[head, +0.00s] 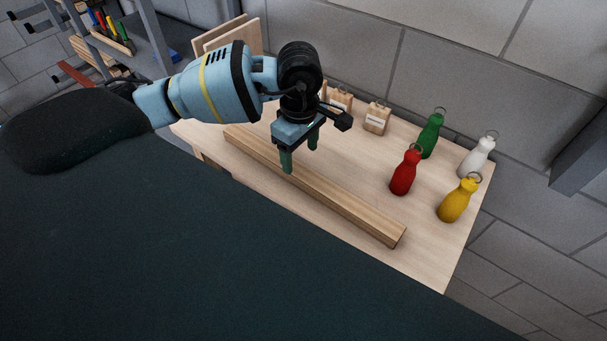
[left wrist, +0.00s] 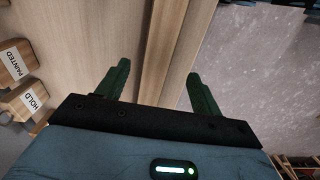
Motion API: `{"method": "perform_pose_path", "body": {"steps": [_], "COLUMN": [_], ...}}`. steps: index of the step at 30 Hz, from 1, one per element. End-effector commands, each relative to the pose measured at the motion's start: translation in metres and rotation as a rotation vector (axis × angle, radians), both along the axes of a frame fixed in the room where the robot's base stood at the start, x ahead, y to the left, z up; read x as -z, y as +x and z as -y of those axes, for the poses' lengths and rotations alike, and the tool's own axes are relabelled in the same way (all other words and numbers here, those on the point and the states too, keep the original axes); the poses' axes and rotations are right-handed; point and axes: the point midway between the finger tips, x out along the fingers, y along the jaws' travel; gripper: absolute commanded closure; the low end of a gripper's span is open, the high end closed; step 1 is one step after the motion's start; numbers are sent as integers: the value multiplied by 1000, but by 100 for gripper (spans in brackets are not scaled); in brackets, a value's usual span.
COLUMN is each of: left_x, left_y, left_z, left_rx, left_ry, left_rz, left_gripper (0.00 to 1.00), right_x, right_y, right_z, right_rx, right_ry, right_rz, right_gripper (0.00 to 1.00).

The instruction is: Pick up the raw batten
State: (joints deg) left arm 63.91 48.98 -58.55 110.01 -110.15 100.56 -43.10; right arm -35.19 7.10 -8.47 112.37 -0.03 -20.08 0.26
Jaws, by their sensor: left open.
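The raw batten (head: 345,198) is a long bare-wood bar lying on the light wooden table (head: 355,155), along its near edge. In the left wrist view the batten (left wrist: 168,45) runs up the picture between the two fingers. My left gripper (head: 300,160) is over the batten, left of its middle, pointing down. Its green fingers are apart with nothing gripped. In the left wrist view my left gripper (left wrist: 160,85) shows one finger on each side of the batten's line. I cannot tell how far above the batten the fingertips are. My right gripper is not in view.
Red (head: 404,172), green (head: 431,135), white (head: 476,156) and yellow (head: 458,200) bottles stand at the table's right end. Small wooden tags stand at the back, reading PAINTED (left wrist: 10,65) and HOLD (left wrist: 33,101). A block wall (head: 440,65) rises behind the table.

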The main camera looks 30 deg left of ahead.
Motion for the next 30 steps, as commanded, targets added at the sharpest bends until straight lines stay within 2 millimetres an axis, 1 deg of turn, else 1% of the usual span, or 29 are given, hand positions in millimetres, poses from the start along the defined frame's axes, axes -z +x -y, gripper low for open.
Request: {"method": "perform_pose_path", "body": {"steps": [1,4,11,17,21,24,30], "left_x": [6,16,23,49,65,70,71], "left_y": [-1,0,-1,-2,-1,-1,-2], "left_z": [0,1,2,6,6,6,6], "left_rx": [0,0,0,-1,0,0,0], "left_ry": [-1,-1,-2,-2,-2,-3,-3], "left_rz": [-3,-2,-1,1,0,0,0], "left_gripper": [34,34,34,34,34,34,34], "right_x": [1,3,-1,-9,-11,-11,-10], "right_y": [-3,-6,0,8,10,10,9], "right_z": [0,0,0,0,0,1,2], "right_rx": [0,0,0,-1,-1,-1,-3], "right_ry": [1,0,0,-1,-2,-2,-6], "right_rz": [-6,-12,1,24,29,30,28], "right_gripper": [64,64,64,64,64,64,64]}}
